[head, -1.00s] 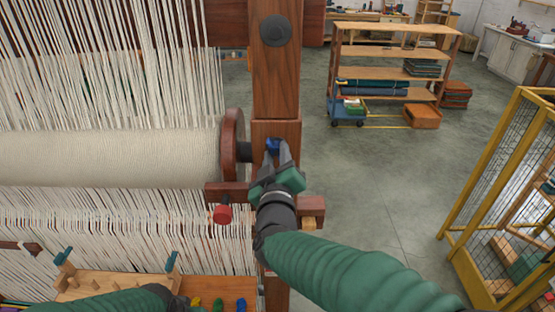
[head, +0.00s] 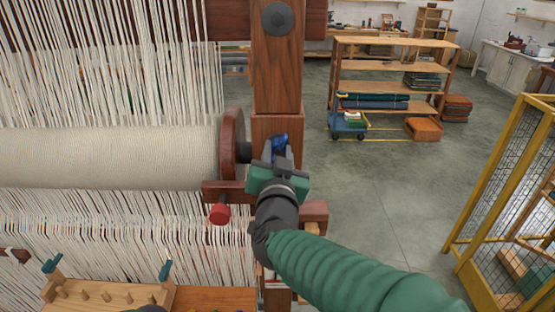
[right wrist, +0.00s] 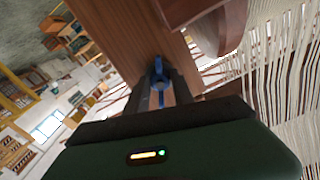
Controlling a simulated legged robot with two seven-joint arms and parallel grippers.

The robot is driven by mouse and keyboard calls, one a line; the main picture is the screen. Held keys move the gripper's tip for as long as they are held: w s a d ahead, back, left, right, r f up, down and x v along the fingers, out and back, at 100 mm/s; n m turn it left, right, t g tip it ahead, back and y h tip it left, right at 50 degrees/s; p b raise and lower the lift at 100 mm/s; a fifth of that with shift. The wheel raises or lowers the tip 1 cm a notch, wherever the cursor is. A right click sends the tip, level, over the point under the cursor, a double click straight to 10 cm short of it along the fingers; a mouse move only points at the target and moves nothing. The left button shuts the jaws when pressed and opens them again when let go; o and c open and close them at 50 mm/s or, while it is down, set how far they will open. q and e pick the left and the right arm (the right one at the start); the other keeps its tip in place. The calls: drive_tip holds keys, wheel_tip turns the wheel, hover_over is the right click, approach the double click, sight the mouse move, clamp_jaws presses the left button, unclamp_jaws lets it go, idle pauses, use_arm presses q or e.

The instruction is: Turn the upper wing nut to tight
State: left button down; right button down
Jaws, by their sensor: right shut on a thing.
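The upper wing nut (head: 280,142) is blue and sits on the loom's wooden post, just right of the cloth roll's end disc. My right gripper (head: 272,153) is shut on it, its wrist coming from below right. In the right wrist view the blue wing nut (right wrist: 158,72) stands between the two dark fingers (right wrist: 161,90), against the brown wood. The fingers hide part of it, and I cannot tell from the picture how tight it is.
The loom's cloth roll (head: 110,157) and white warp threads fill the left. A red knob (head: 219,213) hangs by a wooden bar below the nut. A peg board (head: 100,295) lies at bottom left. Shelves (head: 395,75) and a yellow mesh cage (head: 510,190) stand right, with clear floor between.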

drive_tip(key=shift+m+b, duration=0.6)
drive_tip(key=shift+m, duration=0.6)
drive_tip(key=c, duration=1.1)
unclamp_jaws()
drive_tip(key=shift+w, duration=0.1)
drive_tip(key=s+b, duration=0.2)
drive_tip(key=s, duration=1.4)
drive_tip(key=shift+s+f, duration=0.1)
drive_tip(key=shift+s, duration=0.3)
